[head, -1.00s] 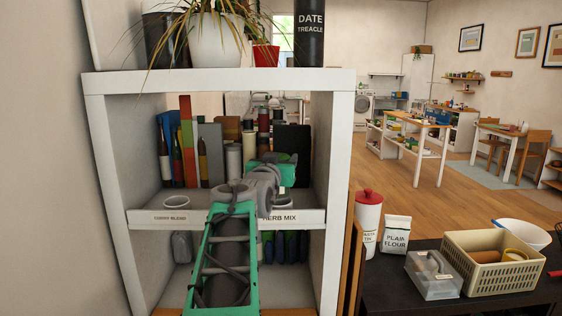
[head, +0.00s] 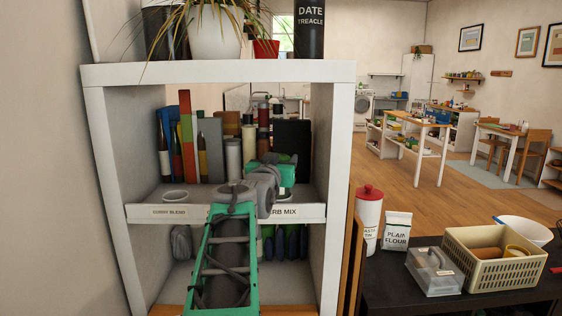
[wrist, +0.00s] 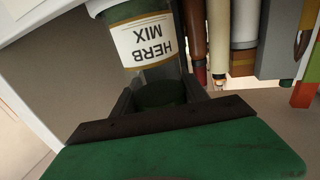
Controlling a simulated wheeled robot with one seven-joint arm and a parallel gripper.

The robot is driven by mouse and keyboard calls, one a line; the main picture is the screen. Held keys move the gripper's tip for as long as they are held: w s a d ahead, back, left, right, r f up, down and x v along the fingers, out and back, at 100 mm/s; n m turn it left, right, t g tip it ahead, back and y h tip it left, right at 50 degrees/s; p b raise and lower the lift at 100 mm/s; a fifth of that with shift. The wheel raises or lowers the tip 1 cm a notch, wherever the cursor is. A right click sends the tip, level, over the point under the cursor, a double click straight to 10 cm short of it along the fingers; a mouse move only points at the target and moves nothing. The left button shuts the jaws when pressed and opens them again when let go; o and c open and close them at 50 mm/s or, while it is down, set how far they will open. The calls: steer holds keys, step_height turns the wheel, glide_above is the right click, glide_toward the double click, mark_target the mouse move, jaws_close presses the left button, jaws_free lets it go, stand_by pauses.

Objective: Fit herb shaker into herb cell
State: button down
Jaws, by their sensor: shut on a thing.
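The herb shaker (wrist: 150,40) shows in the wrist view, with a white label reading HERB MIX, upside down in that picture, and a green band. My gripper (wrist: 160,98) is shut on its lower part in that view. In the head view my gripper (head: 272,172) is inside the shelf's middle level, above the right part of the board labelled "RB MIX" (head: 285,211), its first letters covered by my arm. A pale rim (head: 287,193) shows partly behind that label. My arm and gripper hide most of this cell, and I cannot make out the shaker there.
A round white holder (head: 174,197) stands behind the CURRY BLEND label (head: 170,212). Books and bottles (head: 190,150) line the back, with a dark block (head: 292,145) at the right. The white side walls (head: 335,160) and top board (head: 215,73) enclose the space.

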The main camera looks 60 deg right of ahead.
mark_target(277, 200)
steer(key=shift+f+b, duration=1.45)
steer(key=c, duration=0.5)
jaws_free()
steer(key=shift+a+f+b, duration=0.15)
steer(key=shift+a+b, duration=0.1)
steer(key=shift+b, duration=0.05)
steer(key=b+v, duration=0.3)
steer(key=shift+s+a, duration=0.15)
steer(key=shift+a, duration=0.25)
steer(key=shift+s+a, duration=0.1)
steer(key=shift+a, duration=0.25)
